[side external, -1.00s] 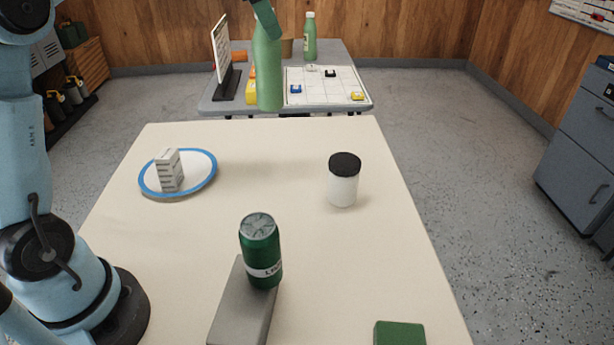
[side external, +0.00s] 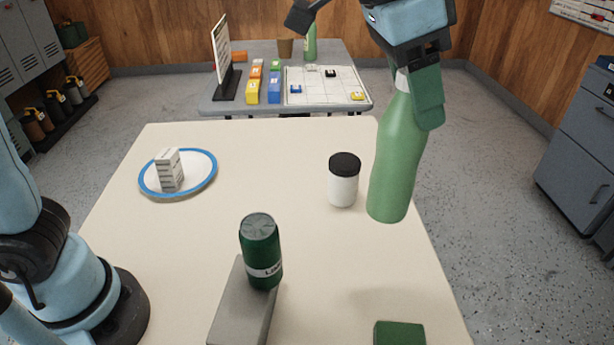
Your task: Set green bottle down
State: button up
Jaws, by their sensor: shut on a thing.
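The green bottle (side external: 396,165) hangs in the air over the right part of the cream table (side external: 290,150), tilted a little. My gripper (side external: 412,85) is shut on it near its neck. One finger hides part of the bottle's upper right side. The bottle's base appears clear of the tabletop, to the right of the white jar in the picture.
Another green bottle (side external: 310,45) stands on the far table.

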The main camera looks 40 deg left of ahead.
jog(key=s+d, duration=0.6)
notch_tip(320, 180, down, 5)
jog(key=w+a+f, duration=0.6)
jog(key=w+f, duration=0.5)
jog(key=shift+w, duration=0.1)
jog(key=o, duration=1.3)
jog(key=shift+f, duration=0.1)
